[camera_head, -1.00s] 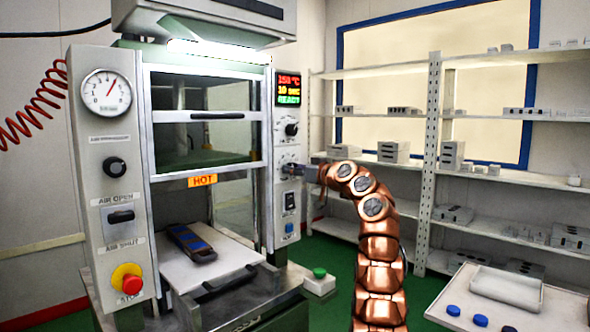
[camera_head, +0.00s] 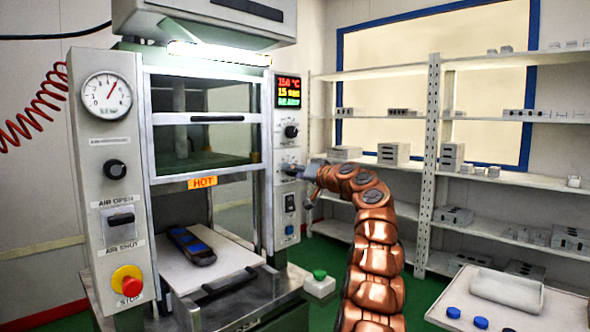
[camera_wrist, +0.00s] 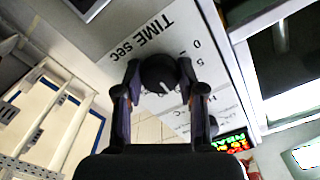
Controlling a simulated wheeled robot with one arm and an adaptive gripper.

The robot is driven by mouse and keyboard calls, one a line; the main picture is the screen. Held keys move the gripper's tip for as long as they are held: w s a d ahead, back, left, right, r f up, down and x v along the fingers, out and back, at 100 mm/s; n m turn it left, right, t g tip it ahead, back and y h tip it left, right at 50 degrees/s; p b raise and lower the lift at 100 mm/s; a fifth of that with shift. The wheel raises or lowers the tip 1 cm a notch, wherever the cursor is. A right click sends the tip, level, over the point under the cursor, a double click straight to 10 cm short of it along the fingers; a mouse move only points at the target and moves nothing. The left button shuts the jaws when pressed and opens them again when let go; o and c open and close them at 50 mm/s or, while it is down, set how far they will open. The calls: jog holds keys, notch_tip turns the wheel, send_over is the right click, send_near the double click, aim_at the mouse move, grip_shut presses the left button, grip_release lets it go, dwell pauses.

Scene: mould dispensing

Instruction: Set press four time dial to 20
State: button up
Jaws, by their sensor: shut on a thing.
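The time dial (camera_wrist: 158,72) is a round black knob beside an upside-down "TIME sec" label in the wrist view. A short white mark shows on it, and the scale numbers 0 and 5 are readable nearby. My gripper (camera_wrist: 158,75) is shut on the dial, with one dark finger on each side. In the head view my gripper (camera_head: 306,172) reaches the right panel of the press from the right, and the dial is mostly hidden there. The press display (camera_head: 288,91) appears to read 150 °C, 15 sec and READY.
Another black knob (camera_head: 291,131) sits above my gripper on the panel. A rocker switch (camera_head: 290,202) and a blue button (camera_head: 289,230) are below. A dark mould with blue parts (camera_head: 192,246) lies on the press's white plate. Shelves (camera_head: 432,165) stand behind my arm.

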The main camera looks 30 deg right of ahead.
jog(key=shift+r+m+p, duration=0.1)
jog(key=shift+m+p, duration=1.5)
jog(key=shift+m, duration=0.9)
jog(key=o, duration=1.1)
jog(key=shift+o, duration=0.2)
jog(key=shift+s, duration=0.1)
jog(key=v, duration=1.1)
jog(key=shift+s, duration=0.4)
